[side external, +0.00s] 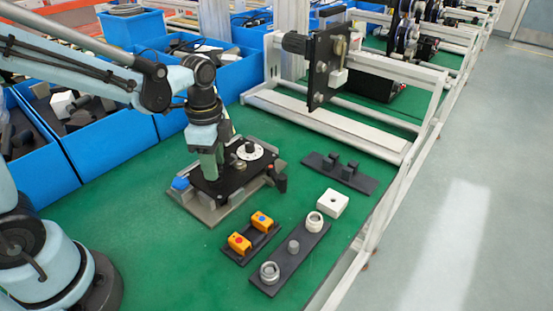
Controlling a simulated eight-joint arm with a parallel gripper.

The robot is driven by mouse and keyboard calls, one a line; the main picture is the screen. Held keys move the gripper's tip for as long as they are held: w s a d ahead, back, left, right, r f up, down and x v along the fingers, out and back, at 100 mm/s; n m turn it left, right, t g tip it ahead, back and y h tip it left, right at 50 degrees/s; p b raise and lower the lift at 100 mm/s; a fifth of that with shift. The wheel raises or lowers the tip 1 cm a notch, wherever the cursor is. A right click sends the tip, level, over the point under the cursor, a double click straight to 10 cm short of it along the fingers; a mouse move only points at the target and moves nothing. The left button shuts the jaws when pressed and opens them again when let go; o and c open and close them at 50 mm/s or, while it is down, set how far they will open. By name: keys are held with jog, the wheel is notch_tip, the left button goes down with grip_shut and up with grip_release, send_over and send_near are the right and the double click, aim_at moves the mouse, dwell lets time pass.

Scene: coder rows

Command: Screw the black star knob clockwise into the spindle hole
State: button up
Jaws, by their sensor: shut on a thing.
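My gripper (209,172) points down at the left part of a black-topped fixture (230,182) on a grey metal base. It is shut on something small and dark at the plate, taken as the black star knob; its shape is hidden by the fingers. Whether it sits in the spindle hole cannot be told; the hole itself is not visible. The fixture also carries a white dial with a black centre (249,150), a blue block (180,183) at its left corner and a black part (280,180) at its right edge.
In front are a dark tray with yellow blocks (240,242), a dark strip with round parts (293,246), and a white block (332,203). A dark holder (340,172) lies right. Blue bins (107,140) stand behind and left; a metal frame (345,128) stands right.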

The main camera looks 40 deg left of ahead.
jog(key=shift+m, duration=0.4)
jog(key=m, duration=1.2)
jog(key=shift+m, duration=0.3)
jog(key=o, duration=1.1)
